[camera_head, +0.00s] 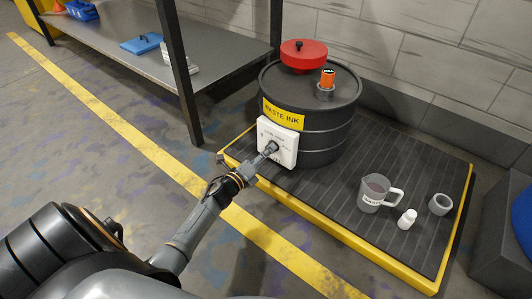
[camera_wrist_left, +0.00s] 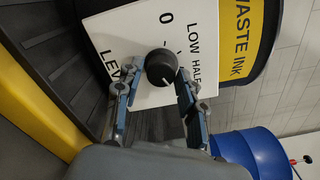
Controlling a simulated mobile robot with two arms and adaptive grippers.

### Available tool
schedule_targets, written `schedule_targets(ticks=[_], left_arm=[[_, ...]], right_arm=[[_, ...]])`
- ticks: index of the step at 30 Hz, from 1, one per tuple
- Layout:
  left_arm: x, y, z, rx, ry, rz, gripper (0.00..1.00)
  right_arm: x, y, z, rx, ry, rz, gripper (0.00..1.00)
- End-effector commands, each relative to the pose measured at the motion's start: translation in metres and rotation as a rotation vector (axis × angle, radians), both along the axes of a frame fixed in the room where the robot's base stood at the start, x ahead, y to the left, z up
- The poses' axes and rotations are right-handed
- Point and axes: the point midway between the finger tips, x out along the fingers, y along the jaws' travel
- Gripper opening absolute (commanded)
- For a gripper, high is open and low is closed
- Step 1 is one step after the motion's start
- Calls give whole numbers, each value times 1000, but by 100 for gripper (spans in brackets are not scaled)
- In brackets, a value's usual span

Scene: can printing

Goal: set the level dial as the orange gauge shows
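The level dial is a black knob (camera_wrist_left: 160,67) on a white panel (camera_head: 290,146) fixed to the front of the black waste-ink drum (camera_head: 335,118). In the left wrist view the panel reads "LEVEL", "0", "LOW" and "HALF"; a small pale mark shows on the knob's lower edge. The orange gauge (camera_head: 327,77) stands on the drum lid; its reading is too small to tell. My left gripper (camera_head: 269,149) is at the panel. In the wrist view its fingers (camera_wrist_left: 153,90) are apart, one on each side of the knob, with gaps visible. My right gripper is out of view.
The drum stands on a black ribbed pallet with a yellow rim (camera_head: 300,259). A jug (camera_head: 372,193), a white bottle (camera_head: 407,219) and a grey ring (camera_head: 440,204) stand to the right. A metal table (camera_head: 222,62) is behind left.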

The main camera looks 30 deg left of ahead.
Motion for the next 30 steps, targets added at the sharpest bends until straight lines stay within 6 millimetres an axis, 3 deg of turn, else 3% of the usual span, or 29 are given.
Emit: schedule_targets(ticks=[11,24,30], left_arm=[[-1,0,1,-2,-1,0,55],[-64,5,0,-2,1,1,55],[-75,6,0,-2,0,1,55]], right_arm=[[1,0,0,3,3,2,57],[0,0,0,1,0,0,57],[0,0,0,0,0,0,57]])
